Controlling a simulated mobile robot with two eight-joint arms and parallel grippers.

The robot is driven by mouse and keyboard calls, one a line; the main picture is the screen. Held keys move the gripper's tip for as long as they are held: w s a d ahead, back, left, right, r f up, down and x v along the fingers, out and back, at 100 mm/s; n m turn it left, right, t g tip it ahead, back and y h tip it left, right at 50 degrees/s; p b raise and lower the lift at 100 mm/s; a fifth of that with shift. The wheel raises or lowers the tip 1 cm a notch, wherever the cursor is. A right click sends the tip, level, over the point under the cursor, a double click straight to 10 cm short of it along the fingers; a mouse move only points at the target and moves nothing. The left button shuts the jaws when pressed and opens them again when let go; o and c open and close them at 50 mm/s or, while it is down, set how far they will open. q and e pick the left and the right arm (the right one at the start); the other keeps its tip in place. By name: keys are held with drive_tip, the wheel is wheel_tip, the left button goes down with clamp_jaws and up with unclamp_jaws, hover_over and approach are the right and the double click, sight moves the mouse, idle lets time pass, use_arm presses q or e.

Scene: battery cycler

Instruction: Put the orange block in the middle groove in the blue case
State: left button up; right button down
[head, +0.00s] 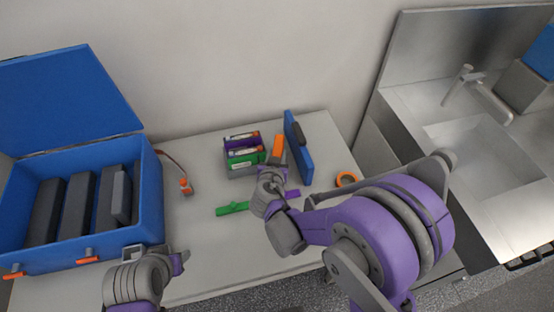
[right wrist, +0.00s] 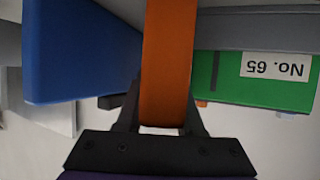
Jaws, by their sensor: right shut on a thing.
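The orange block (head: 278,146) is upright between the fingers of my right gripper (head: 275,162), beside the grey holder. In the right wrist view the orange block (right wrist: 168,60) fills the space between the dark fingers of the gripper (right wrist: 163,125), which is shut on it. The open blue case (head: 151,200) stands at the left of the table, its lid raised at the back. Long dark grey blocks stand in it with gaps between them. My left gripper (head: 178,262) is in front of the case's right corner; its finger opening is unclear.
A grey holder (head: 240,171) carries a purple and a green block; the green block (right wrist: 260,80) reads "No. 65". A blue panel (head: 302,150) with a dark handle stands right of the orange block. A green bar (head: 234,208) and orange ring (head: 346,179) lie nearby. A sink (head: 480,145) is at right.

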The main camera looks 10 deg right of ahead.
drive_tip(key=shift+f, duration=0.7)
drive_tip(key=c, duration=1)
unclamp_jaws()
drive_tip(key=shift+f, duration=0.2)
drive_tip(key=shift+o, duration=0.9)
drive_tip(key=shift+r, duration=0.1)
